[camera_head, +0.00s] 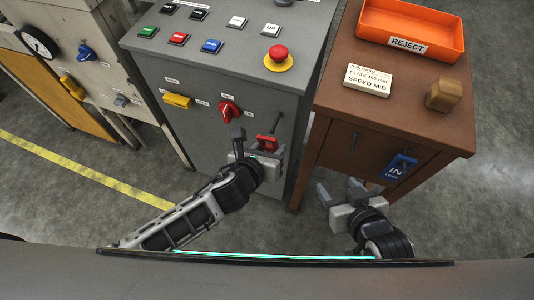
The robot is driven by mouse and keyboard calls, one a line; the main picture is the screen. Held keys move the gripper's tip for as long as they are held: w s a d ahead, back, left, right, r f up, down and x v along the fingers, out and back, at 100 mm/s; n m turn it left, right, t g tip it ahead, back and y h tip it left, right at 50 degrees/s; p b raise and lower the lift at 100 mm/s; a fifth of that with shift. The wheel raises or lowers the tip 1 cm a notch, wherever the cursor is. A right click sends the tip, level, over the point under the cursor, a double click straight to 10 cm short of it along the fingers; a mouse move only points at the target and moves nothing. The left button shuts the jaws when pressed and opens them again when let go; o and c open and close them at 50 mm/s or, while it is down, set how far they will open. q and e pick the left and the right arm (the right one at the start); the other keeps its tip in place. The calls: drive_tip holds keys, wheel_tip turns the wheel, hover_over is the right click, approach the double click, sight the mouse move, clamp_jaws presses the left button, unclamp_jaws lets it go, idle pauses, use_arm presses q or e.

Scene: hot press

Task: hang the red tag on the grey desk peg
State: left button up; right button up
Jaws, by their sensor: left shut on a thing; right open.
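The red tag (268,142) is at the front of the grey desk (262,98), just below the dark grey desk peg (276,122). My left gripper (261,148) is shut on the red tag. The tag's top is close to the peg; I cannot tell whether it touches the peg or is around it. The gripper hides the tag's lower part. My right gripper (340,191) is open and empty in front of the brown desk, left of and below the blue tag.
A blue tag (398,167) marked IN TEST hangs on the brown desk (380,110), which has another dark peg (355,143). The grey front carries a red knob (229,111) and yellow switch (177,101). An orange reject tray (410,27) and wooden block (444,95) sit on the brown top.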

use_arm(q)
drive_tip(key=shift+w+d+f+b, duration=0.1)
drive_tip(key=shift+w+d+b, duration=0.15)
drive_tip(key=shift+w, duration=0.3)
drive_tip(key=shift+w+d+f+b, duration=0.1)
drive_tip(key=shift+w+b, duration=0.2)
drive_tip(key=shift+w, duration=0.2)
drive_tip(key=w+b, duration=0.1)
drive_tip(key=w+d, duration=0.1)
drive_tip(key=shift+w+b, duration=0.35)
drive_tip(key=shift+w, duration=0.05)
drive_tip(key=shift+w+d+f, duration=0.1)
drive_tip(key=shift+w+f, duration=0.25)
drive_tip(key=shift+w, duration=0.15)
use_arm(e)
drive_tip(key=shift+a+f, duration=0.25)
drive_tip(key=shift+f, duration=0.2)
drive_tip(key=shift+w+r, duration=0.1)
drive_tip(key=shift+w, duration=0.1)
use_arm(q)
drive_tip(key=o, duration=1.1)
drive_tip(key=shift+c, duration=0.2)
drive_tip(key=shift+s, duration=0.1)
